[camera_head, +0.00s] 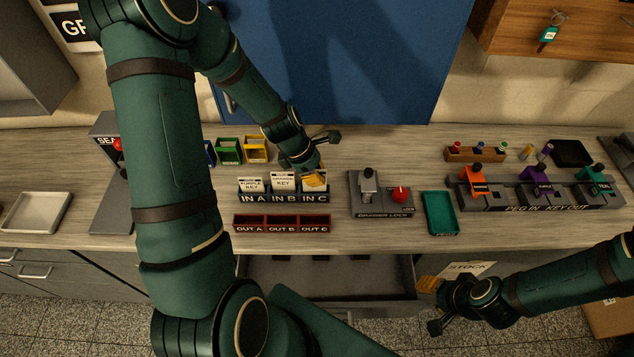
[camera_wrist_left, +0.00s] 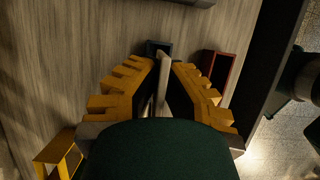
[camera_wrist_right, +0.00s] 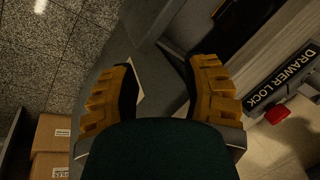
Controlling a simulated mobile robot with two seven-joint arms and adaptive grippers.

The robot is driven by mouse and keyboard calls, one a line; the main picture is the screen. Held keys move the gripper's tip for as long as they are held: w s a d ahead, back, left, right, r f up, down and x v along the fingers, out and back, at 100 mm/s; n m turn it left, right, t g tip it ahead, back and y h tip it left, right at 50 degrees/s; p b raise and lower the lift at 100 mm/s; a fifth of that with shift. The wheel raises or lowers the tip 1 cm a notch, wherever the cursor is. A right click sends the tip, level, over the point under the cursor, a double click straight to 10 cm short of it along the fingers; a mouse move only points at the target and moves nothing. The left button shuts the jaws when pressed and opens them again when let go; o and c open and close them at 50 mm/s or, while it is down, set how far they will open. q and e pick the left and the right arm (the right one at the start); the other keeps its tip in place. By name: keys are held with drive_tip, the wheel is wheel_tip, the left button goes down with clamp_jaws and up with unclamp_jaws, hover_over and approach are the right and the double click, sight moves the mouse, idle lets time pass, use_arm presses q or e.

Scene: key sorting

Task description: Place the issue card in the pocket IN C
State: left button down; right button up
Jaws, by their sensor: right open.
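My left gripper (camera_head: 315,182) is directly over the pocket IN C (camera_head: 314,198), at the right end of the dark IN rack. In the left wrist view its yellow fingers (camera_wrist_left: 163,70) are shut on a thin pale card, the issue card (camera_wrist_left: 162,88), seen nearly edge-on. The dark pocket shows just beyond the fingertips (camera_wrist_left: 158,46); whether the card's lower edge is inside it I cannot tell. Cards stand in IN A (camera_head: 251,184), reading PURPLE KEY, and IN B (camera_head: 283,181), reading ORANGE KEY. My right gripper (camera_head: 430,285) is open and empty near the open drawer's right side.
The red OUT rack (camera_head: 282,223) stands in front of the IN rack. An open drawer (camera_head: 330,275) lies below the counter edge, with a STOCK label (camera_head: 470,269) at its right. The drawer lock (camera_head: 382,194) and a teal tray (camera_head: 440,213) stand right of the racks.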

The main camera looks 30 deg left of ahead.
use_arm(q)
drive_tip(key=shift+f, duration=1.4)
use_arm(e)
drive_tip(key=shift+a+f, duration=0.1)
drive_tip(key=shift+f, duration=0.25)
drive_tip(key=shift+s, duration=0.1)
use_arm(q)
drive_tip(key=shift+b, duration=0.3)
drive_tip(key=shift+f, duration=0.2)
use_arm(e)
drive_tip(key=shift+f, duration=0.15)
use_arm(q)
drive_tip(key=c, duration=1.1)
unclamp_jaws()
drive_tip(key=shift+c, duration=0.2)
drive_tip(key=shift+r, duration=0.1)
